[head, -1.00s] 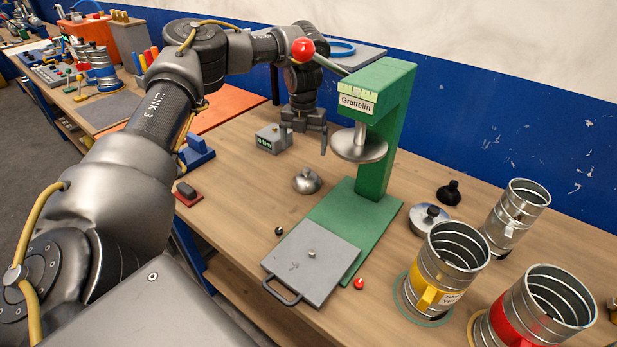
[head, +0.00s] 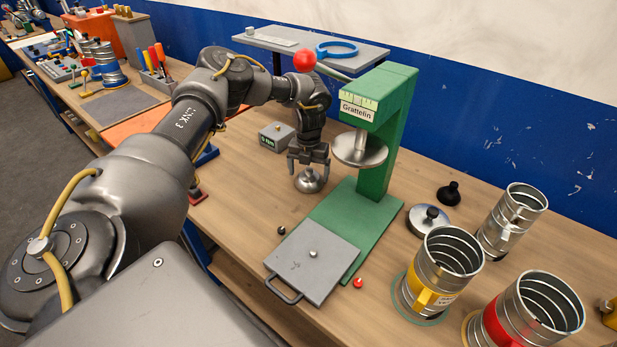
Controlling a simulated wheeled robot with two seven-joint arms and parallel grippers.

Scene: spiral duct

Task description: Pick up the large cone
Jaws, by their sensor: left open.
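A silver cone-shaped piece (head: 309,182), apparently the large cone, stands on the wooden bench left of the green press. My left gripper (head: 309,172) points down right over it, fingers open on either side of its upper part. The fingers partly hide its top, and I cannot tell whether they touch it. A smaller black cone-like piece (head: 449,194) with a knob stands on the bench to the right. My right gripper is not in view.
The green press (head: 392,125) with its round silver plate (head: 359,150) stands close right of the gripper. A grey box (head: 277,137) is behind left. A grey handled plate (head: 312,262) lies in front. Yellow-banded (head: 441,268) and red-banded (head: 527,318) ducts stand right.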

